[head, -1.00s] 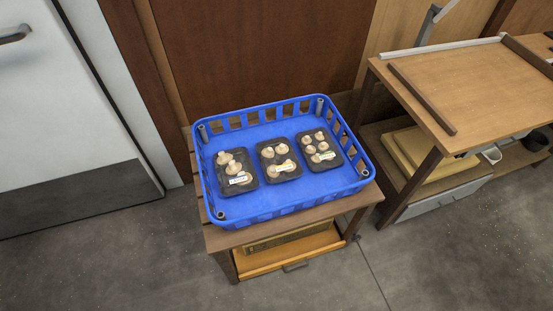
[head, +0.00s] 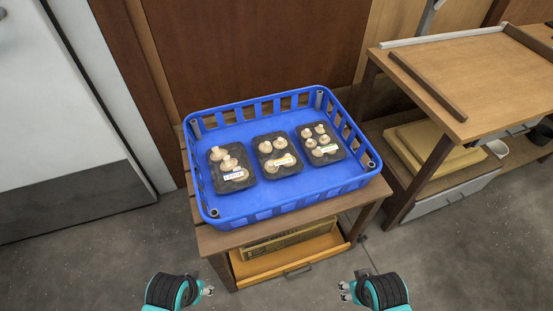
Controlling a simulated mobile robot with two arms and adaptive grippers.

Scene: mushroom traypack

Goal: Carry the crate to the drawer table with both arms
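The blue plastic crate (head: 270,209) rests on a small wooden table (head: 217,241) with an open-fronted drawer (head: 290,268) under its top. Three black trays of mushrooms lie in the crate: left (head: 217,182), middle (head: 270,155) and right (head: 319,141). My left gripper (head: 209,291) is at the bottom edge, in front of the table and apart from the crate. My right gripper (head: 344,291) is at the bottom edge right of centre, also apart from the crate. Both look empty, with small fingers spread a little.
A wooden workbench (head: 470,80) with raised edge strips stands at the right, with yellowish boards (head: 420,150) on its lower shelf. A white door (head: 60,90) is at the left. A brown wooden panel is behind the crate. Grey floor (head: 90,265) is clear in front.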

